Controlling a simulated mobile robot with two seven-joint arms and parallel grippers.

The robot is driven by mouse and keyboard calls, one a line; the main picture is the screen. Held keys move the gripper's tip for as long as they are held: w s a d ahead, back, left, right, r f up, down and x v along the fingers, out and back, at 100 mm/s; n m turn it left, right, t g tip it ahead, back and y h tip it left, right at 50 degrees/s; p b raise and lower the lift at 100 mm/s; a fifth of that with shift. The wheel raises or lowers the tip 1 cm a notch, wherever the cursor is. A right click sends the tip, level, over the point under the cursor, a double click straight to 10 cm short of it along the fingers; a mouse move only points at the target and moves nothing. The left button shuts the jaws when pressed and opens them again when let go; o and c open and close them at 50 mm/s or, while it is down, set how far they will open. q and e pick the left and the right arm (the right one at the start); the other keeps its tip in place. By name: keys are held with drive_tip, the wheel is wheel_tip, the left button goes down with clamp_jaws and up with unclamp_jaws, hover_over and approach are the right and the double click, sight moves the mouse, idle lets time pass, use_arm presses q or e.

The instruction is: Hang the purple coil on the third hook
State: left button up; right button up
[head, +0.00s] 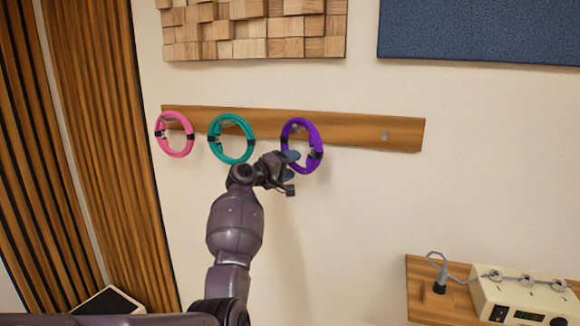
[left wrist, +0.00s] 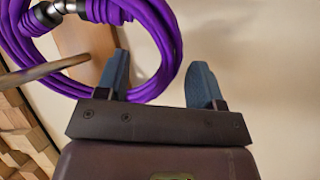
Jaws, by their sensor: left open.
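The purple coil (head: 315,140) hangs at the third hook position from the left on a wooden rail (head: 350,128). The third hook (head: 295,127) shows only partly behind it. My left gripper (head: 291,166) is open at the coil's lower left. In the left wrist view the purple coil (left wrist: 172,40) passes between the two spread blue fingers of the gripper (left wrist: 158,62). I cannot tell whether they touch it. A thin rod (left wrist: 45,71) crosses inside the coil's loop there. My right gripper is not in view.
A pink coil (head: 160,143) and a teal coil (head: 212,143) hang to the left on the rail. A bare fourth hook (head: 385,135) is at the right. Wooden block panel (head: 285,26) above; shelf (head: 430,304) with a cream device (head: 520,295) at lower right.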

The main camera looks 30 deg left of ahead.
use_arm(q)
drive_tip(key=shift+s+f, duration=0.1)
drive_tip(key=b+v, duration=0.1)
drive_tip(key=v, duration=0.9)
drive_tip(key=shift+s, duration=0.3)
drive_tip(key=shift+a, duration=0.1)
